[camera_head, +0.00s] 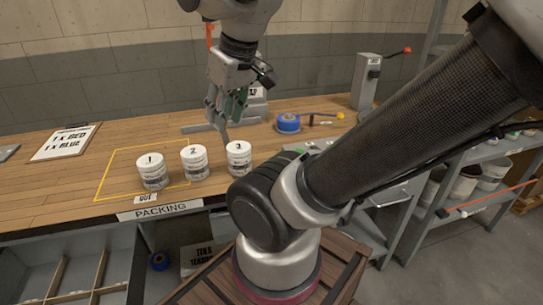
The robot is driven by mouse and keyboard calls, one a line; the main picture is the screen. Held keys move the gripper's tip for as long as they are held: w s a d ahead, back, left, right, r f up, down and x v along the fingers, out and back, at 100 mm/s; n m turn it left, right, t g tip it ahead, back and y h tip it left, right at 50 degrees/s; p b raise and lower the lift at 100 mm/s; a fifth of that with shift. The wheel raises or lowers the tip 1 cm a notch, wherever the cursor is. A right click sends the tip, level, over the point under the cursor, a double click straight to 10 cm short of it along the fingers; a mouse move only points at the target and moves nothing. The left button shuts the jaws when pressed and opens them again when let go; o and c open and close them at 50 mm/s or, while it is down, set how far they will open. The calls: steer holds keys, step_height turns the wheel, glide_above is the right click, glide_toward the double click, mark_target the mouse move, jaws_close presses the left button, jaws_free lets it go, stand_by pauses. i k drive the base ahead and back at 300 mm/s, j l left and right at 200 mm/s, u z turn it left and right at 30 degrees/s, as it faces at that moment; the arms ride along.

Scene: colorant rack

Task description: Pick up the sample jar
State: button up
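My gripper (222,122) points down over the wooden bench, just behind and left of the white jar marked 3 (239,158). Its fingers overlap in this view, so I cannot tell how far apart they are or whether anything is between them. White jars marked 1 (152,171) and 2 (194,162) stand upright to the left of jar 3. No label that I can read names any of them as the sample jar.
A yellow outline (112,172) marks the bench around jars 1 and 2, above the PACKING label (160,210). A clipboard (66,142) lies at left. A blue tape roll (288,122) and a grey lever device (366,82) stand at right. My arm hides part of the bench.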

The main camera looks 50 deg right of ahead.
mark_target(239, 154)
steer(key=i+z, duration=0.15)
steer(key=z, duration=0.6)
steer(key=k+j+z, duration=0.35)
steer(key=i, duration=0.1)
